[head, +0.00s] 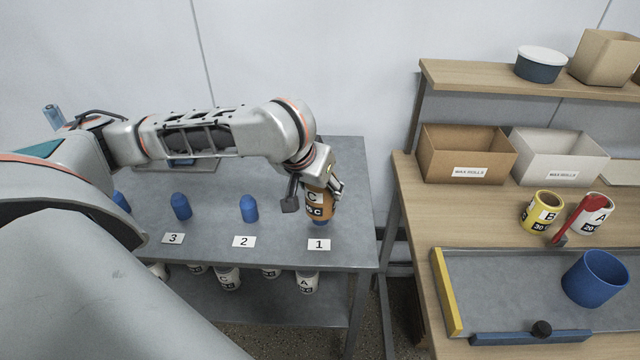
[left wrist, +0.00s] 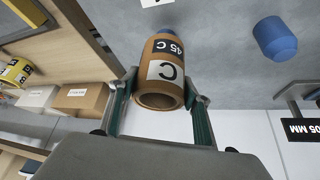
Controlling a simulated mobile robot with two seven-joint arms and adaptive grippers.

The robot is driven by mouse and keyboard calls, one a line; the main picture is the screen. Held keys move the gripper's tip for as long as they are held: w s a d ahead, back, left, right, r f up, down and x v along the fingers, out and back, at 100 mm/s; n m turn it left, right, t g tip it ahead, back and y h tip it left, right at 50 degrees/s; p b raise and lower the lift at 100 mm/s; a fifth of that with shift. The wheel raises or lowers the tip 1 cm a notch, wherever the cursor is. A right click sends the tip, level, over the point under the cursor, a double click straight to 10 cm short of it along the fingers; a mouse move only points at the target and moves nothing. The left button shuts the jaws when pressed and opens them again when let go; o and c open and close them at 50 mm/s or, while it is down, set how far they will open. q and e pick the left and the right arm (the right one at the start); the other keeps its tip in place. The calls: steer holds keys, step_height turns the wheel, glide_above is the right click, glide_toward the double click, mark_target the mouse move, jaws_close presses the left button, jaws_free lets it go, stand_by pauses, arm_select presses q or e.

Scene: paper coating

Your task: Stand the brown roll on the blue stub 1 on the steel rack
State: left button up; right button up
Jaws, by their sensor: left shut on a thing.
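The brown roll (head: 319,202), with a white and black label marked C, is held by my left gripper (head: 315,192) above label 1 on the steel rack (head: 280,185). In the left wrist view the roll (left wrist: 160,78) sits between the two fingers, its hollow end facing the camera. Blue stub 1 (head: 320,222) shows as a small blue patch just under the roll's lower end, in line with it. I cannot tell whether the roll is around the stub or just above it. The roll looks close to upright. My right gripper is not in view.
Blue stub 2 (head: 249,208) and blue stub 3 (head: 181,206) stand bare to the left. The wooden bench at right holds a yellow roll (head: 541,211), a white roll (head: 590,214), a blue cup (head: 595,278) and boxes.

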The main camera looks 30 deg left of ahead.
arm_select(q)
steer(key=shift+f+b, duration=0.35)
steer(key=shift+f, duration=1.35)
steer(key=o, duration=1.3)
steer(key=shift+c, duration=0.2)
steer(key=v, duration=1.2)
